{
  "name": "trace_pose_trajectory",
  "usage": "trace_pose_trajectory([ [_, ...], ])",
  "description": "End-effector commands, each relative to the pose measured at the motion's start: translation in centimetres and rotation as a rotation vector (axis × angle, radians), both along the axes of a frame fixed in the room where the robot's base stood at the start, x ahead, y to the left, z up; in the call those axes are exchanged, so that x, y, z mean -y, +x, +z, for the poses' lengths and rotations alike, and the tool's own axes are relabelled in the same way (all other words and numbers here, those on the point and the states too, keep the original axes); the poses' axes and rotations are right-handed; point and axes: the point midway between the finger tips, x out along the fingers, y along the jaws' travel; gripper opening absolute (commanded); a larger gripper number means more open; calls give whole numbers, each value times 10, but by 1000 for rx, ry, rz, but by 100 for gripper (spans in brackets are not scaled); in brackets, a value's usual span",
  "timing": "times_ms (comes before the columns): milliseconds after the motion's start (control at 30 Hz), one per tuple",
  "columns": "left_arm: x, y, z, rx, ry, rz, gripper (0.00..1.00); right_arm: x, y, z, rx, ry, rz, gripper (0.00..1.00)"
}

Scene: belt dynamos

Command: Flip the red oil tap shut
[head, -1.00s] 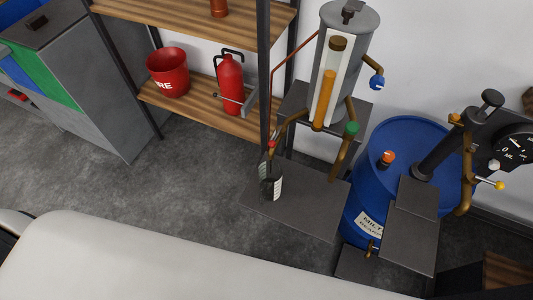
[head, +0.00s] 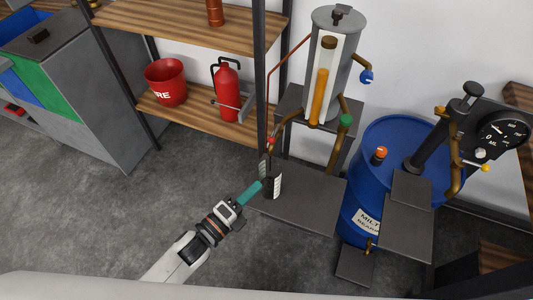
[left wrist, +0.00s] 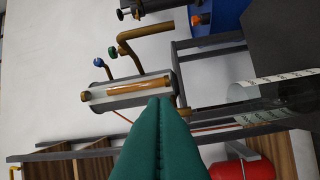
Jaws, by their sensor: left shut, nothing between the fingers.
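The red tap (head: 271,140) is a small red-tipped part on the brass spout at the lower left of the grey oil tank (head: 328,40). My left gripper (head: 259,186) has teal fingers, pressed together and empty. In the head view its tips are just left of the bottle and below the red tap; contact is unclear. In the left wrist view the shut fingers (left wrist: 160,102) overlap the sideways tank (left wrist: 130,92), and I cannot make out the red tap. My right gripper is out of view.
The tank also has a blue-knobbed tap (head: 366,76) and a green-knobbed tap (head: 347,120). A blue barrel (head: 360,190) stands to the right. A shelf with a fire bucket (head: 166,82) and an extinguisher (head: 227,90) is behind. The floor at left is clear.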

Motion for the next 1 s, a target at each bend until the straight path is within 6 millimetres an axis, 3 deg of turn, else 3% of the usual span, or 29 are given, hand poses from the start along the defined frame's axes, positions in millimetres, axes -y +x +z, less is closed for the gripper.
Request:
trace_pose_trajectory([
  [367, 8, 12, 2, -2, -4, 3, 0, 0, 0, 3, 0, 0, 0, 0],
  [800, 64, 81, 6, -3, -3, 2, 0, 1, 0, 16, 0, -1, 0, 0],
  [1000, 44, 102, 11, -3, 0, 2, 0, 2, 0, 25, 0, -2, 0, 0],
])
